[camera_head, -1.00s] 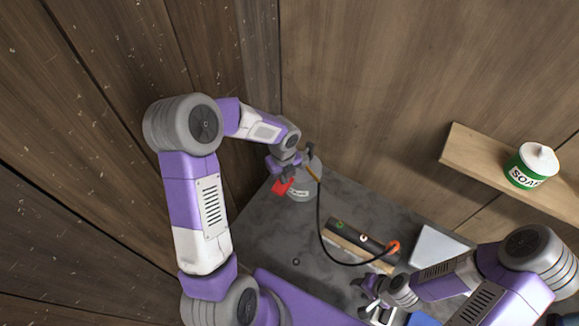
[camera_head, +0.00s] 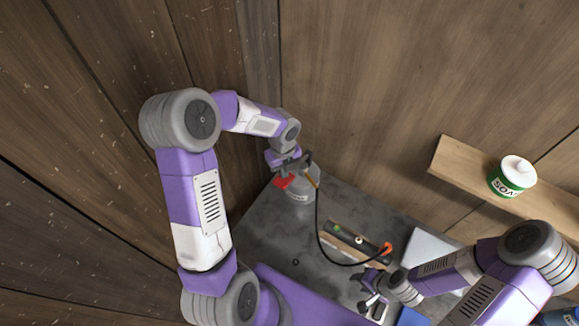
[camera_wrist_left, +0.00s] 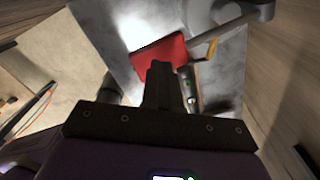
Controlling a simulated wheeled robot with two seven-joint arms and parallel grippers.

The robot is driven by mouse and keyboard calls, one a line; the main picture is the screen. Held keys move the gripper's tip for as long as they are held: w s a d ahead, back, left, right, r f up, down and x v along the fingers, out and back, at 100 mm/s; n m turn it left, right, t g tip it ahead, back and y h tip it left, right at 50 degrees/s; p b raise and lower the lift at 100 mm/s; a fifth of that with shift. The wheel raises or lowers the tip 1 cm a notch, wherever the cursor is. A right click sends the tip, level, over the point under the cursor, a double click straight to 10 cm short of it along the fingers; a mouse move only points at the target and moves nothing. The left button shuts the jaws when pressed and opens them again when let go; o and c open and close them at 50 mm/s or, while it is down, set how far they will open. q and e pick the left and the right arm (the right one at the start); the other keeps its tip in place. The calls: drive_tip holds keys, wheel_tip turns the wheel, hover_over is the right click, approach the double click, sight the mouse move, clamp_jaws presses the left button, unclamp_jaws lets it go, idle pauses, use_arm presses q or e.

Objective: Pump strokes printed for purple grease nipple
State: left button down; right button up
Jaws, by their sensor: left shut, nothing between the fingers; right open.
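A grey grease pump (camera_head: 299,194) with a small label stands at the back left of the dark worktop. Its red handle (camera_head: 284,182) sticks out to the left and fills the upper middle of the left wrist view (camera_wrist_left: 158,52). My left gripper (camera_head: 298,166) is shut and empty, just over the pump and handle; whether it touches the handle I cannot tell. A black hose (camera_head: 319,230) runs from a yellow piece (camera_head: 312,178) to an orange end (camera_head: 387,248) at a dark bar (camera_head: 355,242) with small coloured nipples. I cannot make out a purple one. My right gripper (camera_head: 367,288) is open, at the front.
A pale flat panel (camera_head: 430,246) lies right of the bar. Wooden walls close in the left and back. The worktop's left middle is mostly clear.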

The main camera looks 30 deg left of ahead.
use_arm(q)
drive_tip(key=shift+f, duration=0.2)
wheel_tip(320, 180, down, 8)
drive_tip(key=b, duration=0.6)
idle(0.3)
wheel_tip(320, 180, up, 8)
drive_tip(key=p, duration=0.7)
drive_tip(key=shift+r, duration=0.25)
drive_tip(key=shift+f, duration=0.1)
wheel_tip(320, 180, up, 6)
idle(0.3)
